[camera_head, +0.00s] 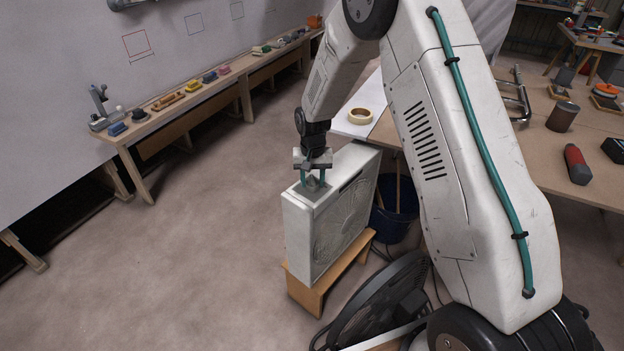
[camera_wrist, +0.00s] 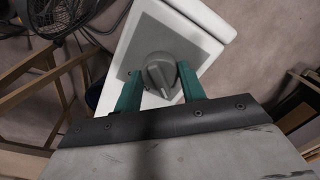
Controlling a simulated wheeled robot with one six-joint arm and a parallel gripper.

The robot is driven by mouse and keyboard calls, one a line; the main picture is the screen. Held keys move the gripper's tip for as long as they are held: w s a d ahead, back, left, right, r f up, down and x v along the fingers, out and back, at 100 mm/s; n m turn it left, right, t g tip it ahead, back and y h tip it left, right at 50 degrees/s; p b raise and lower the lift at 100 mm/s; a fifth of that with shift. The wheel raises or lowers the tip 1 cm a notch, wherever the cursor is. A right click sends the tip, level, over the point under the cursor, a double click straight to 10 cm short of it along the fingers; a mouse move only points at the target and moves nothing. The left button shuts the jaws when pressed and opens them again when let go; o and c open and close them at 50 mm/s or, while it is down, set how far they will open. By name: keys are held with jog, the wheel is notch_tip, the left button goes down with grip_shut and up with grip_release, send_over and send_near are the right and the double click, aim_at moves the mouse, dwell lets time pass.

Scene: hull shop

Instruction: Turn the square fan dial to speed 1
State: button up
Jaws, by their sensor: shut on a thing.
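The square fan (camera_head: 302,235) is a white box fan standing upright on a low wooden stool (camera_head: 305,291). Its grey dial (camera_wrist: 159,74) sits on a grey plate (camera_wrist: 193,50) on the fan's top face. My gripper (camera_head: 314,181) points down at the near end of the fan's top. In the wrist view my gripper's green fingers (camera_wrist: 158,88) stand on either side of the dial, shut on it. The dial's raised pointer ridge shows between the fingers. I cannot read any speed marks on the plate.
A round black fan (camera_head: 385,300) lies tilted on the floor to the right of the stool. A dark blue bucket (camera_head: 394,222) stands behind the square fan. A table with a tape roll (camera_head: 360,116) is behind it. The floor to the left is clear.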

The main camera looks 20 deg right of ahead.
aim_at(313, 179)
jog(key=shift+m, duration=0.7)
jog(key=o, duration=1)
jog(key=shift+c, duration=0.2)
jog(key=shift+r, duration=0.1)
notch_tip(313, 179, up, 8)
jog(key=shift+f, duration=0.15)
jog(key=s+d+r+n, duration=0.1)
jog(key=s+r, duration=0.7)
jog(key=s, duration=0.5)
jog(key=s+d+r+n, duration=0.1)
jog(key=s+r+n, duration=0.1)
jog(key=s+r, duration=0.6)
jog(key=s+d+r+n+t, duration=0.1)
jog(key=s+r, duration=0.7)
jog(key=s, duration=1.2)
jog(key=shift+n, duration=0.3)
